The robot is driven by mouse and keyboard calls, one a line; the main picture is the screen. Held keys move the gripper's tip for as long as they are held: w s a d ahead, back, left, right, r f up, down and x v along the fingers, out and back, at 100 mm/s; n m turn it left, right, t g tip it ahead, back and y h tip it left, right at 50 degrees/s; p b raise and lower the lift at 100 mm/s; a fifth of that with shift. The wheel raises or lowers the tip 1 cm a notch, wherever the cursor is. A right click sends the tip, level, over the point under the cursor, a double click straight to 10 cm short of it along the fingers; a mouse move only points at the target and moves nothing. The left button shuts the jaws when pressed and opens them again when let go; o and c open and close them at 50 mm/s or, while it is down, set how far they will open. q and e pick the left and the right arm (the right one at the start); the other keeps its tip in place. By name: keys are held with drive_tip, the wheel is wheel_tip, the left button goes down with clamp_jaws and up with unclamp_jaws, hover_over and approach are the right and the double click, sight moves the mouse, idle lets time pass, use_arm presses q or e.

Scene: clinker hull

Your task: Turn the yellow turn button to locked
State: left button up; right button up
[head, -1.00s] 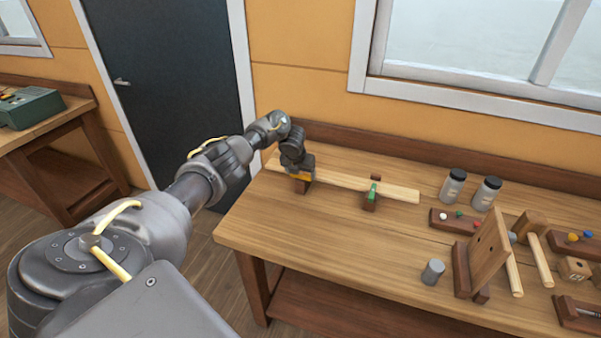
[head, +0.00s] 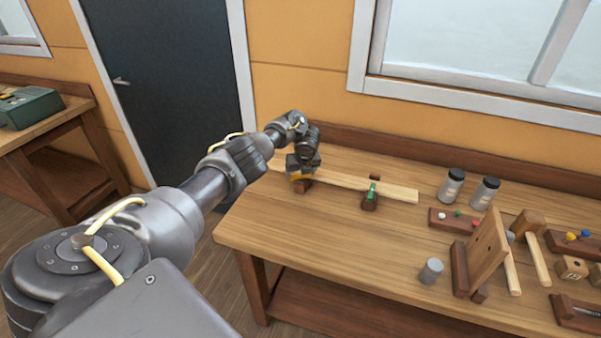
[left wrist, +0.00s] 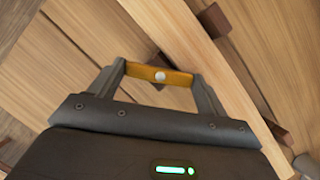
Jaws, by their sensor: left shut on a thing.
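The yellow turn button (left wrist: 172,77) is a short flat bar with a pale round pivot at its middle. It sits on a dark wooden block (head: 303,187) at the left part of the bench. My left gripper (left wrist: 160,76) is shut on the button, one finger at each end. In the left wrist view the button lies at a slant to the long pale batten (left wrist: 200,62), its right end at the batten's near edge. In the head view my left gripper (head: 300,174) hides most of the button. My right gripper is not in view.
A green turn button (head: 372,191) stands on a second block farther right along the batten. Two jars (head: 451,187), a grey cylinder (head: 431,271) and an upright wooden board (head: 487,250) stand to the right. The bench front (head: 330,245) is clear.

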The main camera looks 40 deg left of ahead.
use_arm(q)
drive_tip(key=shift+w+f+n+g+b, duration=0.15)
drive_tip(key=shift+n+g+b, duration=0.15)
drive_tip(key=shift+n+b, duration=0.5)
drive_tip(key=n+g+b, duration=0.1)
drive_tip(key=n+b, duration=0.2)
drive_tip(key=b, duration=0.1)
drive_tip(key=n+g+b, duration=0.2)
drive_tip(key=n+b, duration=0.2)
drive_tip(key=b, duration=0.1)
drive_tip(key=shift+w+d+f+n+y+b, duration=0.1)
drive_tip(key=shift+f+n+y+b, duration=0.05)
drive_tip(key=shift+n+y+b, duration=0.15)
drive_tip(key=shift+r+n+g+b, duration=0.3)
drive_tip(key=shift+n+b, duration=0.6)
drive_tip(key=shift+b, duration=0.2)
drive_tip(key=o, duration=1)
drive_tip(key=b+v, duration=0.1)
drive_tip(key=v, duration=0.9)
drive_tip(key=shift+r, duration=0.4)
